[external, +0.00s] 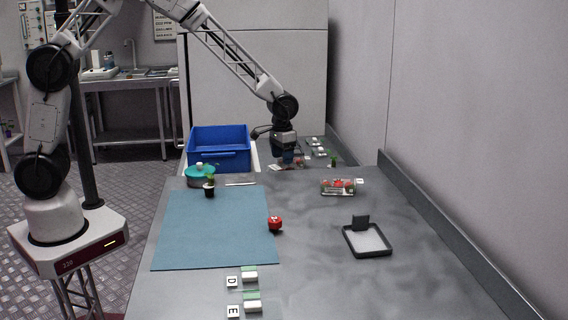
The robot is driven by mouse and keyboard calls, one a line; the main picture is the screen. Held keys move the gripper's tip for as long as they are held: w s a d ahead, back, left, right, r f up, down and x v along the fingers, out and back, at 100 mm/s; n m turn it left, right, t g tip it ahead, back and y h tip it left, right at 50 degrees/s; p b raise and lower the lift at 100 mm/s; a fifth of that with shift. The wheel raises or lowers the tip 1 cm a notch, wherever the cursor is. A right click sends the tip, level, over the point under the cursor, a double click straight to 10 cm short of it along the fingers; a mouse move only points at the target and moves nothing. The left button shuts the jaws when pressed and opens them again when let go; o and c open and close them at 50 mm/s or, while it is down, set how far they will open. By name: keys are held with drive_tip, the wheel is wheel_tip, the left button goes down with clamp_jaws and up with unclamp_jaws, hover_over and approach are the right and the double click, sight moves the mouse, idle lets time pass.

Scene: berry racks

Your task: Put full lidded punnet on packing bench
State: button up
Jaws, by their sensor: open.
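A clear punnet (338,187) with red berries sits on the grey bench (330,270), right of centre toward the far end. It looks closed on top, but the lid is hard to make out. My gripper (288,163) points down near the bench's far edge, behind and left of this punnet and apart from it. It is open, and its fingertips are small and dark here. Beneath and behind it are several small items with red and white parts (316,150); the gripper hides some of them, and I cannot tell whether they are punnets.
A teal mat (215,235) covers the bench's left side. A blue crate (220,158) is beyond the far left. A raised ledge (440,225) runs along the right.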

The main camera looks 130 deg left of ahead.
sight(282, 166)
drive_tip(key=shift+d+f, duration=0.15)
drive_tip(key=shift+f, duration=2.1)
drive_tip(key=c, duration=0.6)
drive_tip(key=shift+c, duration=0.2)
drive_tip(key=shift+r, duration=0.1)
drive_tip(key=shift+r, duration=4.95)
